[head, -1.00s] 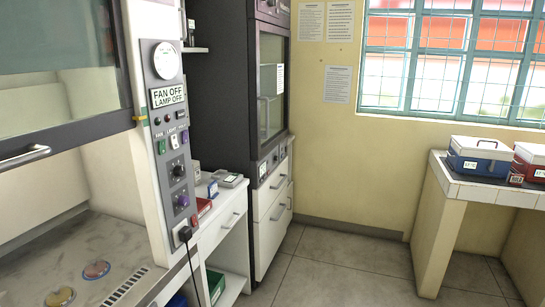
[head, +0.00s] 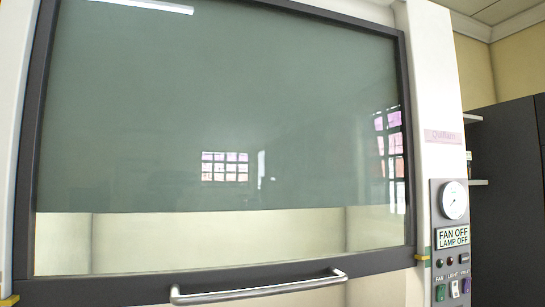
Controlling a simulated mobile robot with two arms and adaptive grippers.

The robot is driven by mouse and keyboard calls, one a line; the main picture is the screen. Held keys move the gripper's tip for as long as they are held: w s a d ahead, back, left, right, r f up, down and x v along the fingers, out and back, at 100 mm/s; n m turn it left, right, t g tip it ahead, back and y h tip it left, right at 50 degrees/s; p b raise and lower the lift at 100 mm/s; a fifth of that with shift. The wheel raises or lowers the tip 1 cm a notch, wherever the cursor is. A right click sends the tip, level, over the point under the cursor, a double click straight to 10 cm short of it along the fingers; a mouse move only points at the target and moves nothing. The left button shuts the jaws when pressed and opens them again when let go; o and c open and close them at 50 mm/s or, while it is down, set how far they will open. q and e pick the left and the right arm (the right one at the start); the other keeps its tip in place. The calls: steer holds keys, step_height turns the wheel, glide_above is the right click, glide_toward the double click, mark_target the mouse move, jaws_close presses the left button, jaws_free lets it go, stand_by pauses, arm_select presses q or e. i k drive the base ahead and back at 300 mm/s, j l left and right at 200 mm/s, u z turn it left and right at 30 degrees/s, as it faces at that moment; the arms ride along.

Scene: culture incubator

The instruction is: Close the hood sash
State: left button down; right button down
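The hood sash (head: 225,110) fills most of the head view. It is a large glass pane in a dark frame. Its bottom rail carries a metal bar handle (head: 258,288) near the lower edge of the picture. The sash is raised, with a pale strip of the hood opening showing below the rail. How far the opening reaches down is out of the picture. Neither of my grippers is in view.
The control panel (head: 453,240) with a round gauge and a "FAN OFF LAMP OFF" sign is on the hood's right post. Yellow marks sit at the rail's two ends. A dark cabinet (head: 508,200) stands at the right.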

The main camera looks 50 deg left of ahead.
mark_target(181, 287)
steer(key=u, duration=1.5)
